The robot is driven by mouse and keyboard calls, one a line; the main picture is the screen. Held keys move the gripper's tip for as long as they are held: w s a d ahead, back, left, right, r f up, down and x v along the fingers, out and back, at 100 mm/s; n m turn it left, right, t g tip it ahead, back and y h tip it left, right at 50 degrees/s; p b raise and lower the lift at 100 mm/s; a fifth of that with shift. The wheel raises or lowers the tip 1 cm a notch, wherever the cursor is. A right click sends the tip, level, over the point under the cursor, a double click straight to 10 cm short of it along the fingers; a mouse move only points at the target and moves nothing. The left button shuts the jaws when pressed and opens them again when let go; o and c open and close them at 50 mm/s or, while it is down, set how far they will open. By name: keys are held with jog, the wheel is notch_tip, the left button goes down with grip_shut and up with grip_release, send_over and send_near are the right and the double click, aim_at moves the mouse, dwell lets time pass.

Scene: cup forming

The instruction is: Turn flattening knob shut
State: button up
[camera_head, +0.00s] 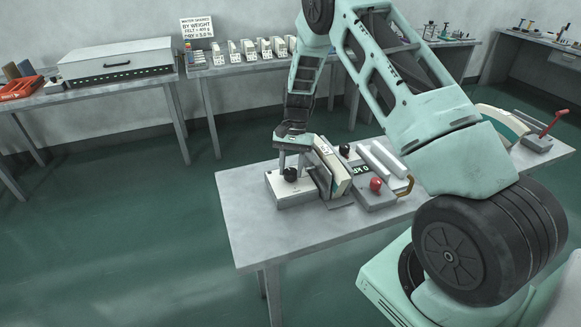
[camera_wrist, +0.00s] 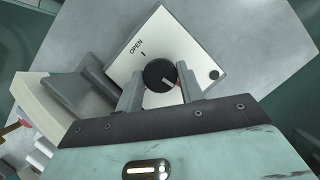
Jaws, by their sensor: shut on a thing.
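The flattening knob (camera_wrist: 160,76) is a black round knob with a pale pointer line, on a light square plate (camera_wrist: 190,42) marked OPEN. In the wrist view, its pointer is turned away from the OPEN tick. My gripper (camera_wrist: 160,88) has one finger on each side of the knob and is shut on it. In the head view, the knob (camera_head: 290,174) sits on top of a pale box (camera_head: 293,194) near the left end of the table, with my gripper (camera_head: 290,165) above and around it. The fingertips' contact is partly hidden there.
Beside the knob box stand upright grey and cream plates (camera_head: 334,172). To their right is a unit with a red ball knob (camera_head: 376,184), a black ball knob (camera_head: 344,150) and white bars. The table's (camera_head: 250,230) front left is clear. Other benches line the wall.

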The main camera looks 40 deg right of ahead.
jog(key=m+t, duration=0.1)
jog(key=m, duration=0.1)
jog(key=m+t, duration=0.1)
jog(key=m, duration=0.2)
jog(key=shift+s+d+m+y, duration=0.1)
jog(key=shift+d+m+y, duration=0.05)
jog(key=shift+m+y, duration=0.2)
jog(key=m+t, duration=0.1)
jog(key=m, duration=0.3)
jog(key=shift+s+t, duration=0.1)
jog(key=shift+t, duration=0.3)
jog(key=m+t+b, duration=0.1)
jog(key=m, duration=0.4)
jog(key=shift+s+f+m+t+b, duration=0.1)
jog(key=shift+s+m+t+b, duration=0.05)
jog(key=shift+m+t+b, duration=0.25)
jog(key=shift+a+m+t+h+b, duration=0.1)
jog(key=shift+m+t+h+b, duration=0.35)
jog(key=shift+m, duration=0.7)
jog(key=shift+a+m+t+h+b, duration=0.1)
jog(key=shift+m+t+h+b, duration=0.15)
jog(key=shift+m+h+b, duration=0.65)
jog(key=shift+m+y, duration=0.3)
jog(key=o, duration=1)
jog(key=shift+s, duration=0.1)
